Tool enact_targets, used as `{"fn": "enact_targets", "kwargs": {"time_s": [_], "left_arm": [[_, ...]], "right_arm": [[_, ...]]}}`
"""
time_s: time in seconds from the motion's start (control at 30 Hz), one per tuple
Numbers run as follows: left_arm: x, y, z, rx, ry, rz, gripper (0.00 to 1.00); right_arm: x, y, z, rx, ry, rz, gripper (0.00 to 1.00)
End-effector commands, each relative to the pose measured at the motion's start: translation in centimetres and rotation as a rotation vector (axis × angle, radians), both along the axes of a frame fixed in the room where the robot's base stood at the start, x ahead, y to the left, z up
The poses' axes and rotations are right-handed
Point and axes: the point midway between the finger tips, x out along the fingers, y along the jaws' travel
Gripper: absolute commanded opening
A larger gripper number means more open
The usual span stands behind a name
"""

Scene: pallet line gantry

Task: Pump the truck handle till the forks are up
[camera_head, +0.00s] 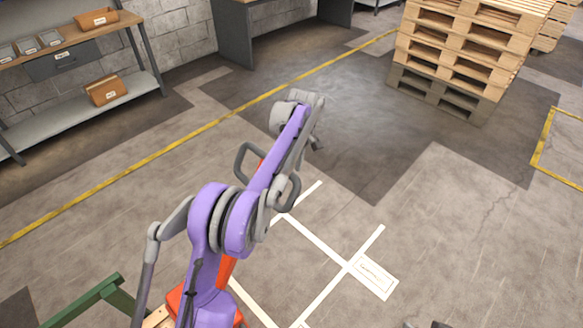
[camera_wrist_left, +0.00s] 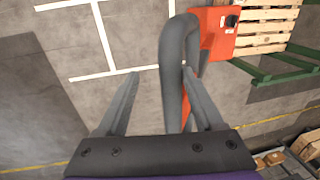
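The truck's dark grey handle loop (camera_head: 243,162) stands up behind my purple left arm, which hides much of it. The orange truck body (camera_head: 175,300) shows at the bottom, partly covered by my arm. In the left wrist view the handle's thick grey bar (camera_wrist_left: 173,85) lies between the fingers of my left gripper (camera_wrist_left: 159,73), close to the right finger. A wide gap separates it from the left finger, so the gripper is open. The orange housing (camera_wrist_left: 217,35) with a black knob shows beyond. The forks are hidden. My right gripper cannot be made out.
A wooden pallet (camera_wrist_left: 262,18) and green rails (camera_wrist_left: 262,72) lie beyond the orange housing. A pallet stack (camera_head: 460,50) stands at the back right. A workbench (camera_head: 75,40) with boxes is at the left.

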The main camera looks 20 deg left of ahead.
Motion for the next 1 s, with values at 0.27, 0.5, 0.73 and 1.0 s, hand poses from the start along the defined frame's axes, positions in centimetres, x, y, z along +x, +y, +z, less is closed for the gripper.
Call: {"fn": "enact_targets", "kwargs": {"time_s": [0.27, 0.5, 0.73, 1.0], "left_arm": [[0.4, -0.2, 2.3, -0.001, -0.003, -0.001, 0.64], [1.2, -0.5, 7.3, 0.000, -0.003, 0.000, 0.64], [1.6, -0.7, 10.3, -0.001, -0.002, 0.000, 0.64], [1.6, -0.7, 10.7, 0.000, 0.000, 0.000, 0.64]], "right_arm": [[0.1, 0.0, 0.3, 0.000, -0.002, 0.000, 0.59], [0.4, 0.0, 1.3, 0.000, -0.007, 0.000, 0.59], [0.7, 0.0, 2.1, 0.000, -0.012, 0.000, 0.59], [0.7, 0.0, 2.2, 0.000, -0.013, 0.000, 0.59]]}}
